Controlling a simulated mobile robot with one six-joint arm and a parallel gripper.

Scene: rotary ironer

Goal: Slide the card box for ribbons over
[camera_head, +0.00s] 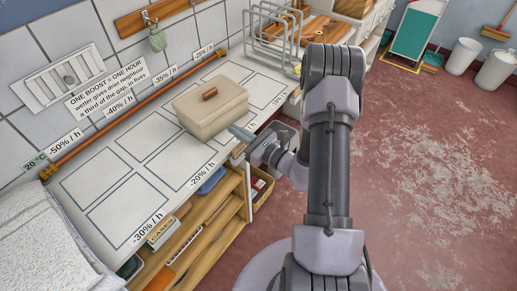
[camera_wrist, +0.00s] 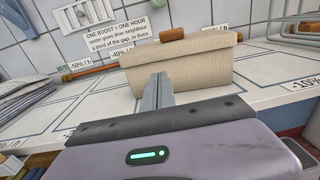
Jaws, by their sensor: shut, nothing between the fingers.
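A beige card box (camera_head: 213,113) with a lid and a brown handle sits on the white marked counter (camera_head: 90,190), toward its right half. The box also shows in the wrist view (camera_wrist: 190,70), straight ahead of my fingers. My gripper (camera_head: 236,132) is shut and empty, low over the counter's front edge, beside the front right part of the box. In the wrist view the closed fingers (camera_wrist: 158,90) point at the box's near face. I cannot tell whether the tips touch it. No writing shows on the box.
Outlined rectangles on the counter left of the box are bare. A copper pipe (camera_head: 130,112) runs along the wall behind. A wire rack (camera_head: 272,32) stands beyond the box to the right. Folded white cloth (camera_head: 40,245) lies at the near left. Open shelves (camera_head: 200,225) sit below.

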